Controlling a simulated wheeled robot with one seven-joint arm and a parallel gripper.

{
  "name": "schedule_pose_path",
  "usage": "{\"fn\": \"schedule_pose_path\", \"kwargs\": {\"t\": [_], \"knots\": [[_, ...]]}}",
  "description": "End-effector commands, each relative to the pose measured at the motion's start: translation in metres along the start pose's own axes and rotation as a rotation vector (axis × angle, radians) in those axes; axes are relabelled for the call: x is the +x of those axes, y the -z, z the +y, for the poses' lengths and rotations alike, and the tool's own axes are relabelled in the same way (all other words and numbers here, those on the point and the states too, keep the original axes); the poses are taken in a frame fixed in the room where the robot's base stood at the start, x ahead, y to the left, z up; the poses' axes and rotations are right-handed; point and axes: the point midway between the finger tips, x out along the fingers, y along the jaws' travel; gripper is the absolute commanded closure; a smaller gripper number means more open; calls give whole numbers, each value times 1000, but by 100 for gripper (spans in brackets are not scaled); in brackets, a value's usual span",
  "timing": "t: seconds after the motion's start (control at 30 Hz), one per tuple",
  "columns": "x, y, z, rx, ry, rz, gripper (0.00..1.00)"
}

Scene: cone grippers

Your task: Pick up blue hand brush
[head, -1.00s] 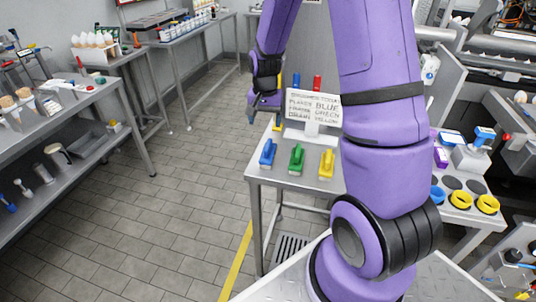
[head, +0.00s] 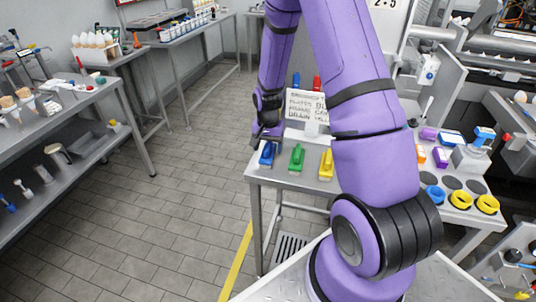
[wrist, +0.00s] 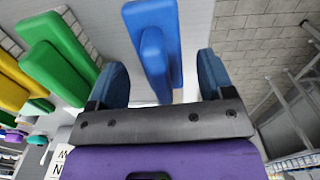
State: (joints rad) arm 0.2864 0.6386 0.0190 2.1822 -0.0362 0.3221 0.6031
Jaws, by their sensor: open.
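The blue hand brush (head: 267,154) lies on the left end of the steel table in the head view, first in a row of three brushes. In the wrist view the blue brush (wrist: 155,45) lies ahead of my gripper, its handle running between the two fingers. My gripper (wrist: 165,80) is open, with a dark finger on each side of the brush and gaps to both. In the head view my gripper (head: 264,136) is just above and behind the brush, partly hidden by its own wrist. Whether the fingers reach down beside the handle I cannot tell.
Colored rings and cups (head: 487,203) are on the table's right side. The tiled floor (head: 150,235) to the left is clear.

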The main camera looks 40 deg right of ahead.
Motion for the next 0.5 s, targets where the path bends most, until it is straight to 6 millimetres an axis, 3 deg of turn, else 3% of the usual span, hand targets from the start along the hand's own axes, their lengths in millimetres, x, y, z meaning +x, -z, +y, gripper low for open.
{"fn": "schedule_pose_path", "kwargs": {"t": [0.2,0.47,0.5], "knots": [[22,0,0,-1,1,0,26],[24,0,0,-1,1,1,26],[24,0,0,-1,1,1,30]]}}
